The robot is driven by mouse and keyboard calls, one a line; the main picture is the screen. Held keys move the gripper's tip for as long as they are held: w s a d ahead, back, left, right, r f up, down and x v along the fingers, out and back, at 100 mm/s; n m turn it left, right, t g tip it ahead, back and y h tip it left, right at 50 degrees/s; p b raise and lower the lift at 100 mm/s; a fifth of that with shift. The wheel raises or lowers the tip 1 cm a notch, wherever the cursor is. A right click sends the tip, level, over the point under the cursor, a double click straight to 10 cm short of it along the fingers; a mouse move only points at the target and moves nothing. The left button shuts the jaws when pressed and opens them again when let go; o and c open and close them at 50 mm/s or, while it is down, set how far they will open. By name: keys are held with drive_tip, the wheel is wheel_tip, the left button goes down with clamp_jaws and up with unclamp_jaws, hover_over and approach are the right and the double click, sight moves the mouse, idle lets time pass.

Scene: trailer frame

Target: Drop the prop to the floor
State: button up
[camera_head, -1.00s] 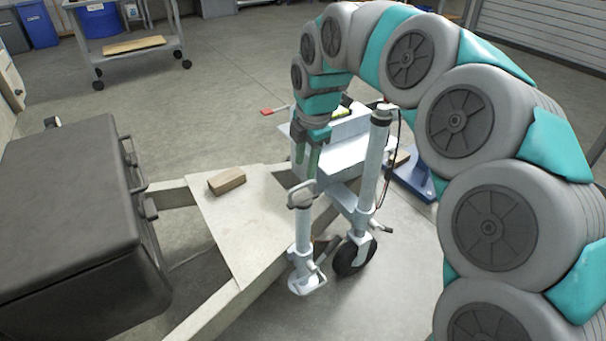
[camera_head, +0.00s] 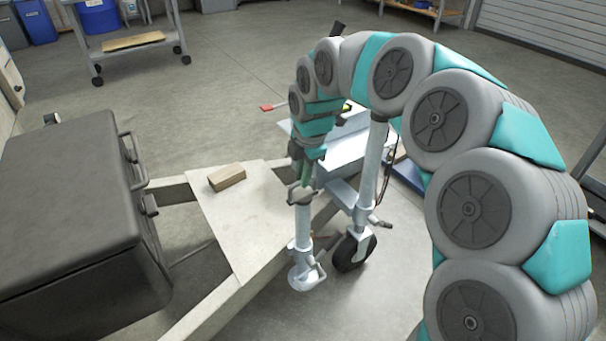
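The prop is a pale grey upright tube (camera_head: 303,228) with a flat foot (camera_head: 307,277) at the front of the trailer frame. The foot appears at or close to the floor; I cannot tell whether it touches. My gripper (camera_head: 303,178) points down at the handle (camera_head: 301,195) on top of the prop. Its green fingers overlap the handle in the picture. They are seen nearly edge-on, so I cannot tell whether they are closed on it.
The jockey wheel (camera_head: 353,251) and its tall post (camera_head: 373,165) stand just right of the prop. A wooden block (camera_head: 227,177) lies on the frame's pale plate (camera_head: 240,215). A dark box (camera_head: 70,205) sits at left.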

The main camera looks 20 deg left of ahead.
sight(302, 195)
clamp_jaws()
idle(0.7)
wheel_tip(302, 195, down, 5)
drive_tip(key=shift+f, duration=0.1)
idle(0.5)
drive_tip(key=o, duration=0.6)
unclamp_jaws()
drive_tip(key=shift+r, duration=0.25)
drive_tip(key=shift+s+d+r+b, duration=0.1)
drive_tip(key=shift+s+d+r, duration=0.1)
drive_tip(key=shift+r, duration=1.05)
drive_tip(key=shift+s+d+r+b, duration=0.15)
drive_tip(key=shift+d+r, duration=0.05)
drive_tip(key=shift+r, duration=1)
drive_tip(key=shift+s+d+r+b, duration=0.1)
drive_tip(key=shift+s+d+r, duration=0.1)
drive_tip(key=shift+r, duration=1.05)
